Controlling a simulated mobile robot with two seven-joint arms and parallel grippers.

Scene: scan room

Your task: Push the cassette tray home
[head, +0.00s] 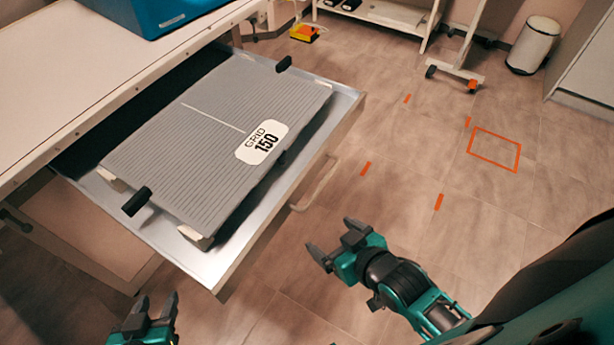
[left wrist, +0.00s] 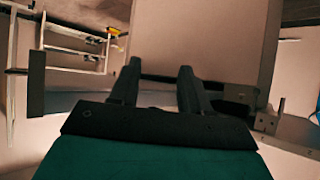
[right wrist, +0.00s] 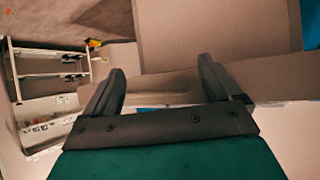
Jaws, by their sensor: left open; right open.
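The cassette tray (head: 342,123) is a metal drawer pulled out from under the white table top (head: 60,70) in the head view. A grey ribbed plate labelled GRID 150 (head: 215,130) lies in it, with black clips at its edges and pale blocks under it. A curved handle (head: 318,186) sits on the tray's front face. My left gripper (head: 150,302) is open and empty, below the tray's near corner. My right gripper (head: 331,243) is open and empty, in front of the tray and apart from the handle. The wrist views show both pairs of fingers apart with nothing between them.
A blue box (head: 150,12) stands on the table top. An orange and yellow item (head: 304,32) lies on the floor behind the tray. A wheeled stand (head: 455,72) and a white bin (head: 534,45) are further back. The floor right of the tray is clear, with orange markings (head: 494,150).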

